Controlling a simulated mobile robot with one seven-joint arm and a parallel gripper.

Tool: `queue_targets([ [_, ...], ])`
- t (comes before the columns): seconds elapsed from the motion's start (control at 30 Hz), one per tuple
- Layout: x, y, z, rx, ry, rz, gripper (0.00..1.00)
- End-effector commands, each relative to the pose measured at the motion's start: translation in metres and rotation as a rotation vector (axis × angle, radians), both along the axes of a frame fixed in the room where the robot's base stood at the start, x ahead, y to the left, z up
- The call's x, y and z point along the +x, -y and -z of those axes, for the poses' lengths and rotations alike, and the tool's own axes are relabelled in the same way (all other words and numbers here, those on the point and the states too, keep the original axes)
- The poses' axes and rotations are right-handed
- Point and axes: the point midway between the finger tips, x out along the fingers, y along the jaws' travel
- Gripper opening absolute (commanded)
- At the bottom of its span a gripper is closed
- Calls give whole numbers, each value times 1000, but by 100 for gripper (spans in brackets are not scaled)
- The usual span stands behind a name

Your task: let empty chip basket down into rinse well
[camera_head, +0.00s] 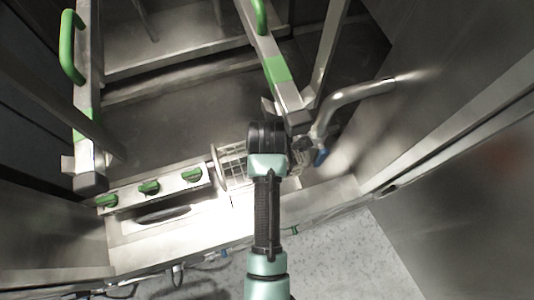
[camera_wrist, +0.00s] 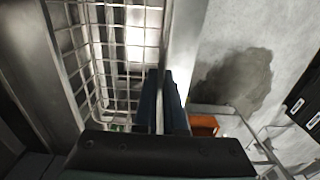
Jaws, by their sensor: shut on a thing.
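The chip basket, an open wire-mesh basket, shows in the head view (camera_head: 233,167) beside and partly behind my wrist, near the front of the machine. In the wrist view its wire wall (camera_wrist: 97,45) fills the upper left, and I see no load inside the visible part. My gripper (camera_wrist: 163,100) has its dark fingers closed on a flat metal strip of the basket's edge. In the head view my own arm hides the fingers. I cannot tell which opening is the rinse well, or whether the basket's bottom is inside it.
A panel with several green knobs (camera_head: 149,188) lies left of the basket. A bent metal pipe (camera_head: 350,95) with a blue part runs just to its right. Frame bars with green handles (camera_head: 72,45) rise behind. Grey floor (camera_head: 345,255) lies in front of the machine.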

Motion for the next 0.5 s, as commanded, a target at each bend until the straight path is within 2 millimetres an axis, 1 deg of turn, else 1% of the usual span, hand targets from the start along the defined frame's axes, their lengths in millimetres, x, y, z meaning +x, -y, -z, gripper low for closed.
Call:
queue_targets([
  [0.5,0,0,28,0,1,0,0],
])
